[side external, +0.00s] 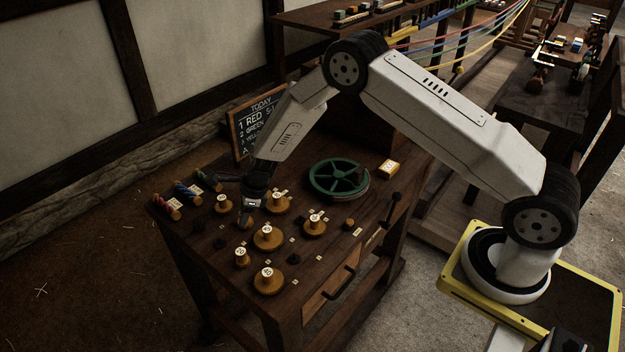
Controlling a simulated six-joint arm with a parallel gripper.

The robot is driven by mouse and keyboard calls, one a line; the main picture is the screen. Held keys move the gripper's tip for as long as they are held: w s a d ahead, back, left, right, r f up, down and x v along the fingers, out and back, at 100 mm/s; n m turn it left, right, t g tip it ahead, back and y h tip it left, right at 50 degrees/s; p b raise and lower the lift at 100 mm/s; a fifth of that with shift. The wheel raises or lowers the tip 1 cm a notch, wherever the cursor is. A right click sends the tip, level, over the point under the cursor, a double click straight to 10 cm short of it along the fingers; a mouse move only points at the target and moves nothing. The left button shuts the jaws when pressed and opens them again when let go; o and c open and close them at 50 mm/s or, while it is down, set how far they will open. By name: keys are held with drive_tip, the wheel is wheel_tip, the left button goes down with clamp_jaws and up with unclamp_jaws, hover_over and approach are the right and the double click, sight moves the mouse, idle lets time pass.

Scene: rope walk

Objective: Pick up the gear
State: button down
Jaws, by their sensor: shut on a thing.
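My gripper (249,211) points down over the left part of the dark wooden table (215,262). It is shut on a small brown wooden piece (245,220), apparently a gear, mostly hidden by the fingers. I cannot tell whether the piece touches the table. Several round wooden gears with white number tags stand around it: a large one (267,240) just in front, one (223,205) to the left, one (278,205) to the right, and one (314,227) farther right. Another gear (268,283) and a small one (242,259) stand nearer the front edge.
Coloured spools (187,191) lie at the left edge. A chalkboard (262,122) stands behind. A black lever (391,207) rises at the right edge.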

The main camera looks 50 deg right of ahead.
drive_tip(key=shift+r, duration=0.1)
drive_tip(key=shift+r, duration=0.8)
drive_tip(key=s+d+r, duration=0.1)
drive_tip(key=s+r, duration=1)
drive_tip(key=s, duration=0.3)
drive_tip(key=shift+d, duration=0.3)
drive_tip(key=shift+r, duration=0.1)
drive_tip(key=shift+w+r, duration=0.1)
drive_tip(key=shift+r, duration=0.1)
drive_tip(key=shift+r, duration=1.85)
